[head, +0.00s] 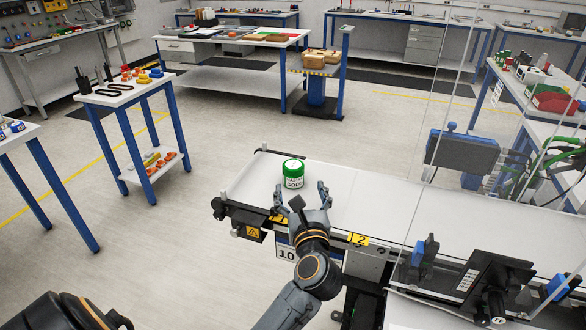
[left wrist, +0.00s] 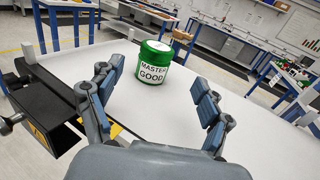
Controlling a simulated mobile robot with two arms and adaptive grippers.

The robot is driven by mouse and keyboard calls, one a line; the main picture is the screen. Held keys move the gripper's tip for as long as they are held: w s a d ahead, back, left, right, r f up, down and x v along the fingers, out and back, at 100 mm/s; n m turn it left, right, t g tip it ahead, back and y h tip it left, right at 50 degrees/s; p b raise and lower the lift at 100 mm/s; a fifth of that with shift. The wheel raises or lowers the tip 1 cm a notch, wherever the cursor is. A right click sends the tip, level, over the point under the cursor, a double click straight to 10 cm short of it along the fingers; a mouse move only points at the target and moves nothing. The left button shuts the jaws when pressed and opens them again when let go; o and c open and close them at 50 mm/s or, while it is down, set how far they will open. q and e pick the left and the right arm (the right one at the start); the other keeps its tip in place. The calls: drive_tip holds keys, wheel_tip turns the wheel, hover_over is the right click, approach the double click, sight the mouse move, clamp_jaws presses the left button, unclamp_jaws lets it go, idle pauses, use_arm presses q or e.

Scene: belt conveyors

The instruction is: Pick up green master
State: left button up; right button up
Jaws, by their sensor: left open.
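The green master (head: 293,174) is a green round can with a white label and a lid. It stands upright on the white belt conveyor (head: 340,195), near its left end. In the left wrist view the can (left wrist: 154,62) shows "MASTER GOOD" on its label. My left gripper (head: 303,193) is open at the near side of the can, its fingers pointing toward it. In the left wrist view the can stands beyond the gap between the two fingers (left wrist: 153,100), and nothing is held. My right gripper is not in view.
A black end frame (head: 232,212) borders the belt's left end. A clear upright panel edge (head: 412,190) crosses the conveyor to the right, with a dark bracketed device (head: 487,280) at the near right. The belt around the can is clear.

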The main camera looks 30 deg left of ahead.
sight(295, 172)
use_arm(q)
drive_tip(key=x, duration=0.4)
drive_tip(key=shift+p, duration=0.3)
drive_tip(key=p+x, duration=0.2)
drive_tip(key=x, duration=0.2)
drive_tip(key=shift+w+a+r, duration=0.15)
drive_tip(key=shift+a+r, duration=0.05)
drive_tip(key=shift+a, duration=0.2)
drive_tip(key=shift+w+a+f, duration=0.15)
drive_tip(key=shift+w+a, duration=0.15)
drive_tip(key=shift+w, duration=0.05)
drive_tip(key=shift+s+d, duration=0.1)
drive_tip(key=shift+c, duration=0.2)
drive_tip(key=c, duration=1.4)
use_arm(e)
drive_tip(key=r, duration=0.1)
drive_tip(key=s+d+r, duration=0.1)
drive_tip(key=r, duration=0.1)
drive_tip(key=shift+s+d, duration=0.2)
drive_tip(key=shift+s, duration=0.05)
